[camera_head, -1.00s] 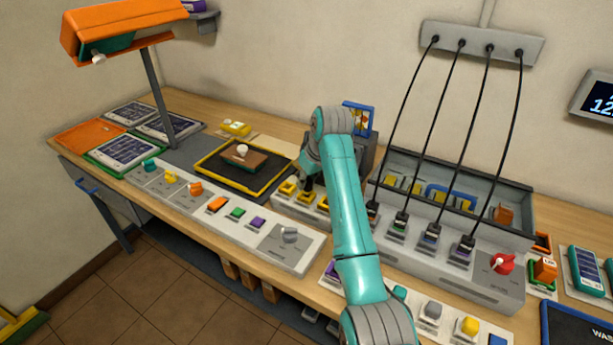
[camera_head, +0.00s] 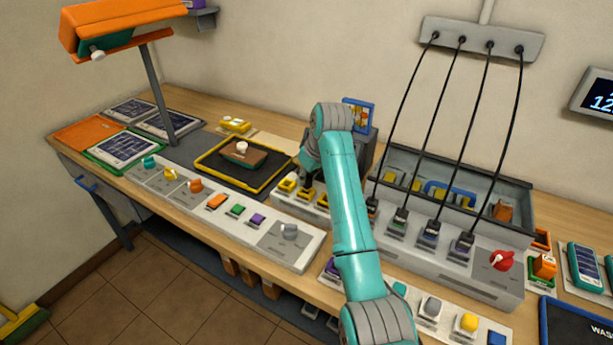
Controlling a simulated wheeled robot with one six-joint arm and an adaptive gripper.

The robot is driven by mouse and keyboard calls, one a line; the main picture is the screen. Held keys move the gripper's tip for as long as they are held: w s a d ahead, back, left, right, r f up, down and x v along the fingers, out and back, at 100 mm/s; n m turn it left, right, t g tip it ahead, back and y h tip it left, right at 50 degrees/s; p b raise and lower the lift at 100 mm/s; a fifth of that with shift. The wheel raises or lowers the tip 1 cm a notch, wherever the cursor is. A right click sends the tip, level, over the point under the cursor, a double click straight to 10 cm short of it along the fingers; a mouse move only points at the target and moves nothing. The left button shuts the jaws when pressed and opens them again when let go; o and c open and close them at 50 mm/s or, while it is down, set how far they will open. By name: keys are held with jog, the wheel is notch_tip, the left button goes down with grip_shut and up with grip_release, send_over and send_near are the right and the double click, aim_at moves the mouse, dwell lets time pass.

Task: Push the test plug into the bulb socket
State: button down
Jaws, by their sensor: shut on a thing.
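My gripper (camera_head: 307,184) is small and dark in the head view, pointing down at the row of yellow-topped pieces (camera_head: 287,186) at the middle of the bench. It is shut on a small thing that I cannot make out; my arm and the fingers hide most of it. I cannot tell whether it is the test plug or whether it touches the row. A white bulb (camera_head: 242,147) stands on a brown block (camera_head: 252,158) on a black mat with a yellow border (camera_head: 210,173), left of my gripper. I cannot make out a socket opening on the block.
At right, black cables hang to a grey box with a red knob (camera_head: 501,260). An orange lamp (camera_head: 125,30) overhangs the left.

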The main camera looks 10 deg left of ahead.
jog(key=shift+f, duration=0.55)
jog(key=c, duration=1.3)
grip_release()
jog(key=shift+o, duration=0.2)
jog(key=v, duration=1.1)
jog(key=shift+a, duration=0.1)
